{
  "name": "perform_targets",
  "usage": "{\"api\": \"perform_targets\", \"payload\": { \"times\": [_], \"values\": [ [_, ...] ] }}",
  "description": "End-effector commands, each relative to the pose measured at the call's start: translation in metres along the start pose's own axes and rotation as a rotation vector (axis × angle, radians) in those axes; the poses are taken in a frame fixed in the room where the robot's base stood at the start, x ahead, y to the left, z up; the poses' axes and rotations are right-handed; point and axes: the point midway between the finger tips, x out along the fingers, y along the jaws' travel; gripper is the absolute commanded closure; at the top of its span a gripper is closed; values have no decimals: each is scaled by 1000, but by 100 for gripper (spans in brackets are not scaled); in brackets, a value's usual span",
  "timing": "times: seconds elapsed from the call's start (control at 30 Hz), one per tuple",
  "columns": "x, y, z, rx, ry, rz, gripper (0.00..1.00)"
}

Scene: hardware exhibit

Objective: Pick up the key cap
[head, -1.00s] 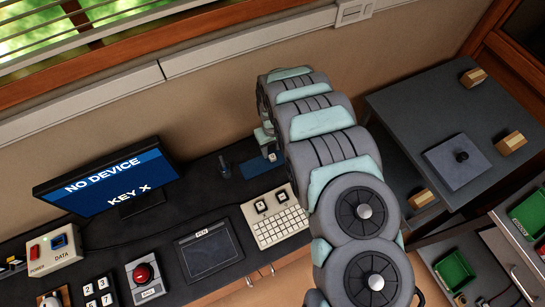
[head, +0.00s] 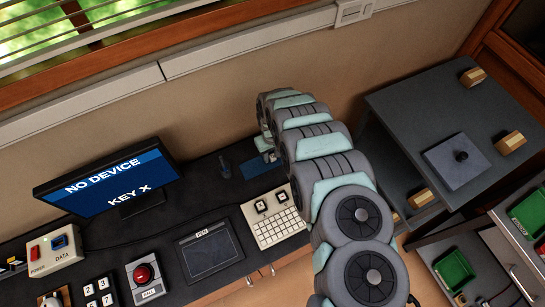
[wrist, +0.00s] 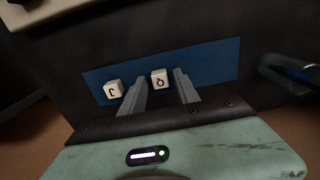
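Two pale key caps lie on a blue mat (wrist: 215,62) in the wrist view. One key cap (wrist: 160,79) with a dark character shows between the two fingers of my gripper (wrist: 159,79). The other key cap (wrist: 113,89) sits just left of the left finger. The fingers are apart, and I cannot tell how high they are above the mat. In the head view the blue mat (head: 256,168) lies at the back of the dark desk, and my arm partly hides its right end.
A cream keyboard (head: 276,222) stands in front of the mat. A dark upright post (head: 225,166) stands left of it; a dark cylinder (wrist: 290,73) shows right in the wrist view. The monitor (head: 110,188) reads "NO DEVICE KEY X". A black pad (head: 208,252) lies left of the keyboard.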

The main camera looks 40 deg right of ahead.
Motion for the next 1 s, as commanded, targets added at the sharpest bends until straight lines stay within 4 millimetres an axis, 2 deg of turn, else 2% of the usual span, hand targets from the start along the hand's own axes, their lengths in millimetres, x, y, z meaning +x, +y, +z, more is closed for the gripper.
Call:
{"api": "perform_targets", "payload": {
  "times": [0.07, 0.43, 1.0],
  "values": [
    [0, 0, 0, 0, 0, 0, 70],
    [0, 0, 0, 0, 0, 0, 100],
    [-3, 0, 0, 0, -1, -1, 100]
  ]
}}
